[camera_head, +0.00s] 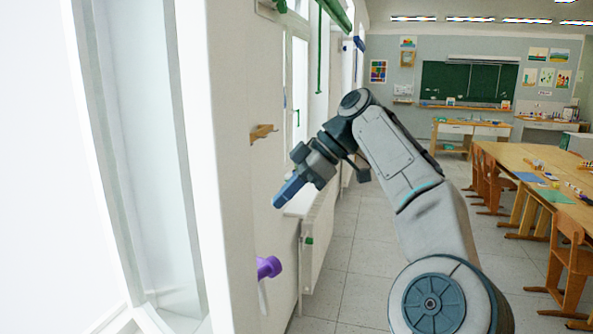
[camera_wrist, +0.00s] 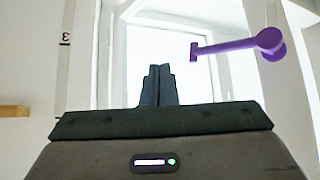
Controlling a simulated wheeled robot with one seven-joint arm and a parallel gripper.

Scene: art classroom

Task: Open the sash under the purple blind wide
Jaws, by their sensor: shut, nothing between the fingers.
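A purple lever handle (camera_wrist: 232,47) with a round hub lies almost level in the upper right of the wrist view, against a bright white window frame (camera_wrist: 190,22). In the head view a purple knob-like part (camera_head: 268,267) sticks out low beside the wall; I cannot tell if it is the same handle. My gripper (camera_head: 283,198) is shut and empty, above that purple part. In the wrist view its closed fingertips (camera_wrist: 158,72) are left of and below the handle, apart from it in the picture. A white frame with a pane (camera_head: 140,150) fills the head view's left. No purple blind shows.
A wooden peg (camera_head: 262,133) juts from the wall near my arm. A white radiator (camera_head: 318,240) stands below a sill. A farther window has a green handle (camera_head: 297,118) and green blind cord (camera_head: 319,55). Tables (camera_head: 535,160) and chairs stand right; the tiled aisle (camera_head: 350,265) is clear.

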